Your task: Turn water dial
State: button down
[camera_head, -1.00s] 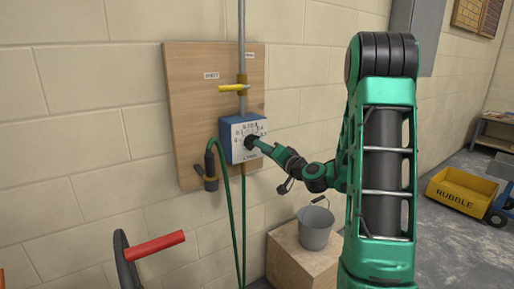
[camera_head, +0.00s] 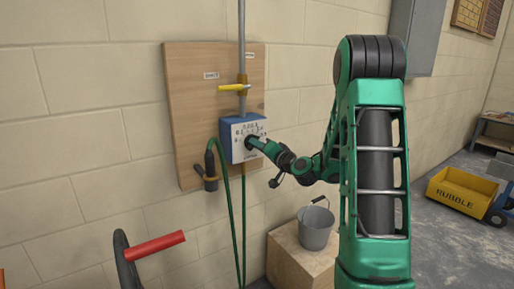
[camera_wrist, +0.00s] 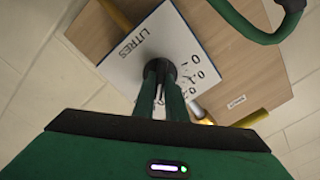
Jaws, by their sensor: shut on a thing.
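The water dial is a dark round knob (camera_wrist: 160,70) on the white numbered face (camera_wrist: 145,42) of a blue box (camera_head: 230,126), which is fixed to a wooden board on the wall. The face reads "LITRES" in the wrist view. My gripper (camera_wrist: 160,80) has its two green fingers against the knob and is shut on it. In the head view my gripper (camera_head: 253,142) reaches the box from the right and covers part of the dial. The number the dial points to cannot be read.
A yellow lever (camera_head: 234,88) sits on the grey pipe above the box. A green hose (camera_head: 243,220) and a nozzle in a holder (camera_head: 209,167) hang at left and below. A grey bucket (camera_head: 315,228) stands on a wooden block (camera_head: 291,256).

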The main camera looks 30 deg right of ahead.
jog(key=shift+n, duration=0.3)
jog(key=c, duration=1.8)
grip_release()
jog(key=s, duration=1)
jog(key=shift+s+d, duration=0.15)
jog(key=shift+s, duration=0.2)
